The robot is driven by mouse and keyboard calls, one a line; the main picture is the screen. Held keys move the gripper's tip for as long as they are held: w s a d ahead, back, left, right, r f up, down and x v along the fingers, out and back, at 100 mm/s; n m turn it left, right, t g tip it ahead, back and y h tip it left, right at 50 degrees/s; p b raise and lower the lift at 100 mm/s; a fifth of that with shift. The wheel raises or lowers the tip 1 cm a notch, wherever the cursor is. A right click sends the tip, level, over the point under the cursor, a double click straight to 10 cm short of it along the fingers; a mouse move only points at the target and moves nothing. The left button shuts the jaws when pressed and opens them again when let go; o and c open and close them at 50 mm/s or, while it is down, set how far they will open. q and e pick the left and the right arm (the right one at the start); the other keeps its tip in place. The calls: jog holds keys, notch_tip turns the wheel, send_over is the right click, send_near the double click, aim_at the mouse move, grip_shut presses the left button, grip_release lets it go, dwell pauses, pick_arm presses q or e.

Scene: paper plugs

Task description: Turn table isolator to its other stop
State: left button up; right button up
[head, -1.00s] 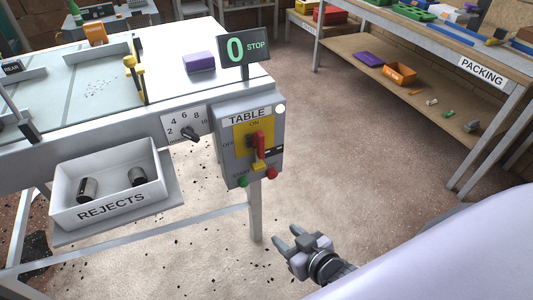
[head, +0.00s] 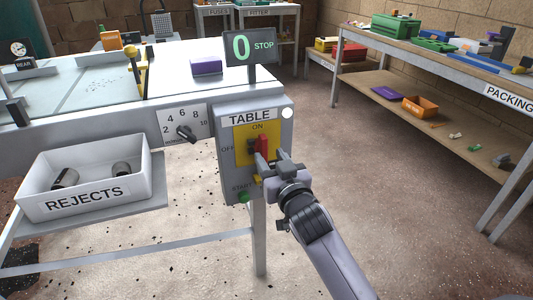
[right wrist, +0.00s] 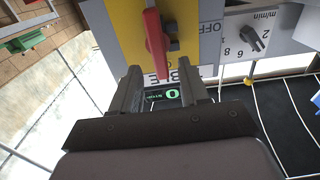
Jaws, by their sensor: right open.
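The table isolator is a red handle (head: 263,145) on a yellow plate (head: 243,137), on the front of the grey TABLE box (head: 227,181). The handle stands upright towards the ON mark; OFF is at its left. In the right wrist view the red handle (right wrist: 155,40) lies between the finger lines, its tip near the fingertips. My right gripper (head: 271,157) is open in front of the box, its fingers at either side of the handle. It also shows in the right wrist view (right wrist: 160,75). I cannot tell whether it touches the handle. My left gripper is out of view.
A display (head: 249,47) above the box reads 0 STOP. A speed dial (head: 185,132) and a white REJECTS bin (head: 85,190) sit to the left. A green START button (head: 243,196) is low on the box. The packing bench (head: 440,58) stands at the right, with open floor between.

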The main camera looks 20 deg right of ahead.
aim_at(265, 150)
jog(key=shift+w, duration=2.15)
grip_shut()
